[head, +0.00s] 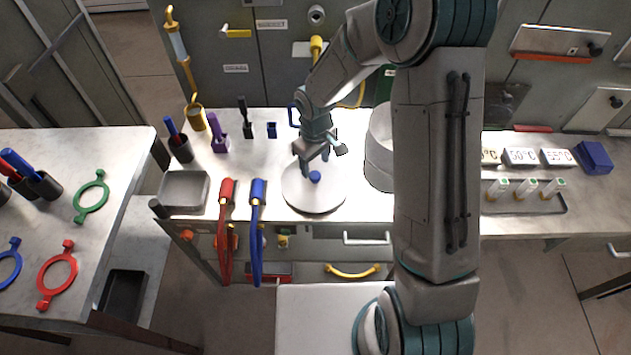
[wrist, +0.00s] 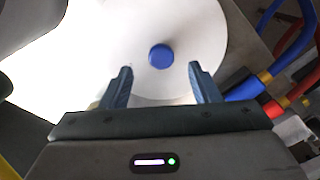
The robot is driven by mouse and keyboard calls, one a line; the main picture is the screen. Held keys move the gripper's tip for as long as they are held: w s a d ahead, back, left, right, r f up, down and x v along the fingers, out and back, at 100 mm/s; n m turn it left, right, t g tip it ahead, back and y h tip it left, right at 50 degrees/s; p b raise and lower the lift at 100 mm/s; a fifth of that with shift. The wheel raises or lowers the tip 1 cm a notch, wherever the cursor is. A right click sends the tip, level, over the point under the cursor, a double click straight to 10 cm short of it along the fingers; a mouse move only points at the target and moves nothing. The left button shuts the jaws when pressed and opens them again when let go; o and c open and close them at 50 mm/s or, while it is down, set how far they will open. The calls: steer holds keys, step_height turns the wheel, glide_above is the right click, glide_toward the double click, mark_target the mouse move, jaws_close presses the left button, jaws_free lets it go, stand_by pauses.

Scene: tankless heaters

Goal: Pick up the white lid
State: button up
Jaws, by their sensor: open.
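The white lid (head: 314,198) is a round flat disc with a blue knob (head: 315,176). It lies near the front edge of the metal table in the head view. The lid (wrist: 200,40) also fills the upper middle of the wrist view, with its knob (wrist: 161,56) at the centre. My gripper (head: 318,155) is over the lid, pointing down at the knob. In the wrist view my gripper (wrist: 161,85) is open, with a finger on each side below the knob and nothing between them. I cannot tell the exact height gap to the knob.
A white cylindrical pot (head: 379,150) stands right of the lid, partly behind my arm. A grey tray (head: 184,191) is to the left. Red (head: 226,192) and blue (head: 258,194) hoses hang over the front edge, close to the lid. Vials (head: 526,188) stand far right.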

mark_target(315, 175)
steer(key=shift+a+f+p, duration=0.1)
steer(key=shift+f+p, duration=0.25)
steer(key=shift+f, duration=1.9)
jaws_close()
steer(key=shift+r, duration=0.15)
